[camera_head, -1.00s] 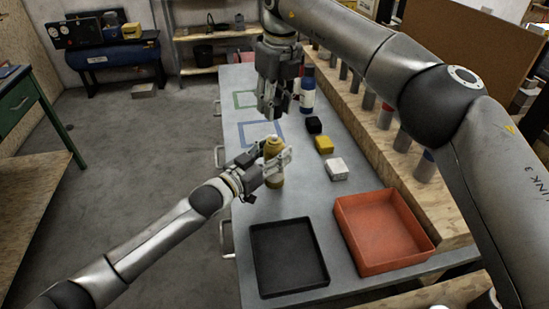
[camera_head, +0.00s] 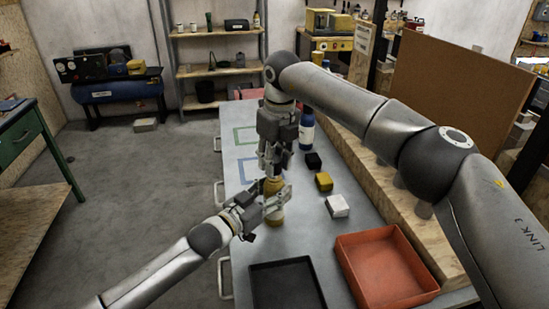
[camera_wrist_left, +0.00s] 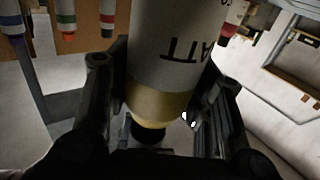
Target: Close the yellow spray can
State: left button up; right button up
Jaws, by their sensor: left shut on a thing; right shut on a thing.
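The yellow spray can (camera_head: 275,217) stands upright at the near left part of the grey table. My left gripper (camera_head: 277,204) is shut around its body from the left. In the left wrist view the can (camera_wrist_left: 165,102) shows a pale label with inverted lettering and a yellow band, between the fingers of my left gripper (camera_wrist_left: 155,115). My right gripper (camera_head: 272,172) points down directly above the can, its fingertips at the yellow top (camera_head: 272,186). It is shut on a cap, mostly hidden by the fingers; I cannot tell whether the cap is fully seated.
A black tray (camera_head: 262,296) and a red bin (camera_head: 432,292) stand at the table's near end. White (camera_head: 338,206), yellow (camera_head: 323,181) and black (camera_head: 313,160) blocks lie to the right of the can. A blue-and-white bottle (camera_head: 307,133) stands behind my right gripper.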

jog(key=shift+f, duration=0.7)
jog(key=shift+f, duration=0.65)
jog(key=o, duration=0.7)
jog(key=shift+o, duration=0.2)
jog(key=r, duration=0.8)
jog(key=s+d+r, duration=0.1)
jog(key=r, duration=0.3)
pick_arm(q)
jog(key=o, duration=1.5)
